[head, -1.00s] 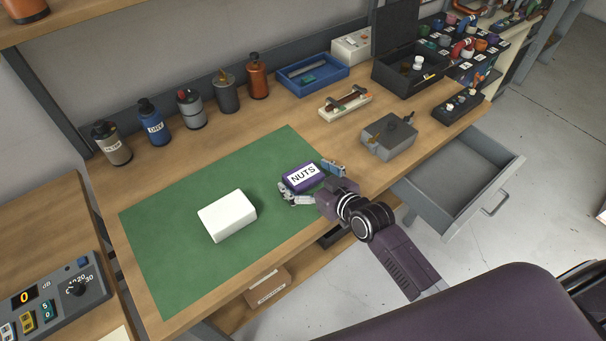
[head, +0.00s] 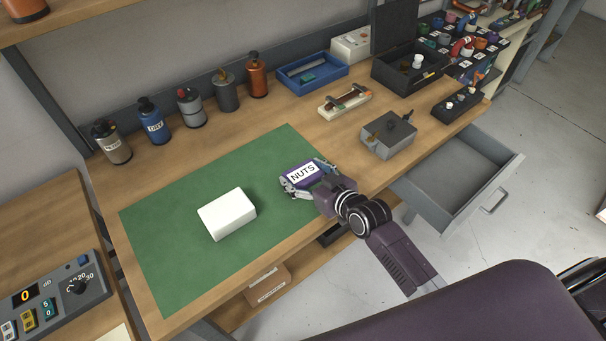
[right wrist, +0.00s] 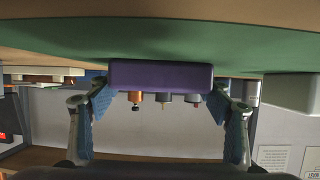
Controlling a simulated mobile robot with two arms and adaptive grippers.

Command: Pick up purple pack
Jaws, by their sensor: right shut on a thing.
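The purple pack (head: 301,174), with a white label reading NUTS, is at the right part of the green mat (head: 185,277). My right gripper (head: 307,183) is shut on it, with one finger along each side. In the right wrist view the purple pack (right wrist: 161,75) sits between the two blue finger pads of the right gripper (right wrist: 162,92). The pack looks to be at or very near the mat; I cannot tell whether it is lifted. My left gripper is not in view.
A white box (head: 227,214) lies on the mat left of the pack. A grey metal box (head: 388,136) stands to the right, near an open drawer (head: 458,183). Several bottles (head: 190,108) and a blue tray (head: 313,74) line the back. The mat's left part is clear.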

